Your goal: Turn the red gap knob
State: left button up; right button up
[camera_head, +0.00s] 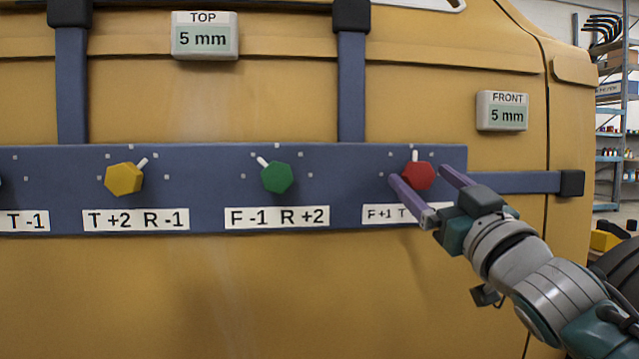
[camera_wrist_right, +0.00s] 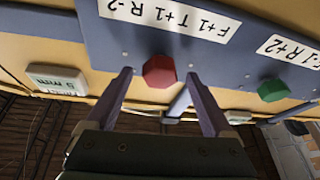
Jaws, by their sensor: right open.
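The red knob (camera_head: 418,175) is a hexagon at the right end of the blue bar (camera_head: 330,205), with its white pointer straight up. A label reading "F+1 T+1 R-2" (camera_wrist_right: 170,14) shows in full in the right wrist view and is partly hidden by my finger in the head view. My right gripper (camera_head: 421,175) is open, with its purple fingers on either side of the red knob. In the right wrist view the red knob (camera_wrist_right: 159,71) sits between the fingertips, with gaps on both sides. My left gripper is not in view.
A green knob (camera_head: 277,177) and a yellow knob (camera_head: 124,179) sit further left on the bar. The "TOP" display (camera_head: 204,38) and the "FRONT" display (camera_head: 502,112) both read 5 mm. Shelves (camera_head: 610,130) stand at the far right.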

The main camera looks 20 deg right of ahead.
jog(key=shift+w+r, duration=0.15)
jog(key=shift+w, duration=0.2)
jog(key=shift+c, duration=0.4)
jog(key=c, duration=1.3)
jog(key=shift+n, duration=0.3)
